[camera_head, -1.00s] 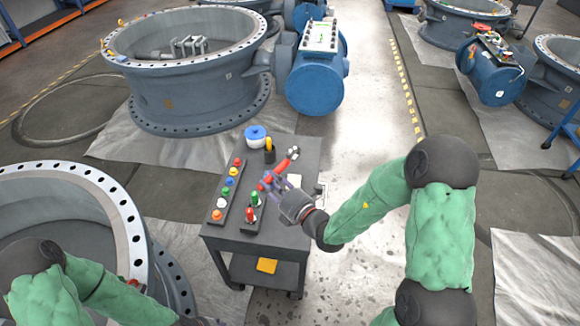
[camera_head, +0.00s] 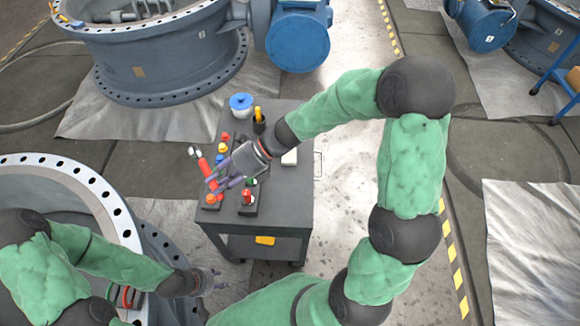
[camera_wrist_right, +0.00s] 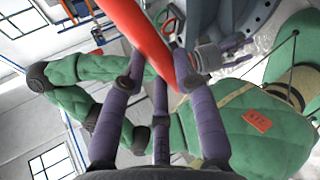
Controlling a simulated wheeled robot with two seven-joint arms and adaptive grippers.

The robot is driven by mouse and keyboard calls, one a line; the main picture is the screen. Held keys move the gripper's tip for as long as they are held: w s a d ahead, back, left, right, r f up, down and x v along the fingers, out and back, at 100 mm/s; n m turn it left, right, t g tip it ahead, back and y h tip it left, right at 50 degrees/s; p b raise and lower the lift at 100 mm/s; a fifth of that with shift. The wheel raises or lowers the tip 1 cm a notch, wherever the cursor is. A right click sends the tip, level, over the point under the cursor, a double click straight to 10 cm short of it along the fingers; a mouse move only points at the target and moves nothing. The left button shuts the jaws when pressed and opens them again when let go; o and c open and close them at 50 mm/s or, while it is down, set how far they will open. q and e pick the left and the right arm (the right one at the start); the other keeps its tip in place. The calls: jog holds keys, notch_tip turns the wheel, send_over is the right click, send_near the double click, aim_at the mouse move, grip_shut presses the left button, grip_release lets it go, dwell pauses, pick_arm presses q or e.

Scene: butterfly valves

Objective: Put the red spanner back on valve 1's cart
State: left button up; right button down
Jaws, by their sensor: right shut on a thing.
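The red spanner (camera_head: 205,166) has a silver head and is held tilted over the left part of the dark cart (camera_head: 285,205). My right gripper (camera_head: 219,183) is shut on its red handle. In the right wrist view the spanner (camera_wrist_right: 140,35) crosses between the purple fingers (camera_wrist_right: 157,85). How far it is above the cart top is hard to tell. My left gripper (camera_head: 217,279) is low, in front of the cart and apart from it. Its fingers look spread and empty; it also shows in the right wrist view (camera_wrist_right: 232,52).
On the cart stand a blue-lidded white pot (camera_head: 241,105), a dark cup with a yellow item (camera_head: 259,120), a white block (camera_head: 289,158) and racks of coloured knobs (camera_head: 247,200). A large grey valve ring (camera_head: 75,195) is close on the left. Another valve (camera_head: 170,55) stands behind.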

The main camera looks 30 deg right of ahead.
jog(key=s+d+f+n+g+h, duration=0.1)
jog(key=s+f+n+g+h, duration=0.45)
jog(key=n, duration=0.25)
jog(key=n+t+h+b, duration=0.1)
jog(key=n+t+h, duration=0.5)
jog(key=n, duration=1.4)
send_over(290, 187)
notch_tip(290, 187, down, 9)
jog(key=shift+g+h, duration=0.45)
notch_tip(290, 187, down, 10)
jog(key=b, duration=0.7)
jog(key=shift+s+f+b, duration=0.1)
jog(key=shift+f+b, duration=0.15)
jog(key=shift+b, duration=0.1)
jog(key=c, duration=0.9)
grip_release()
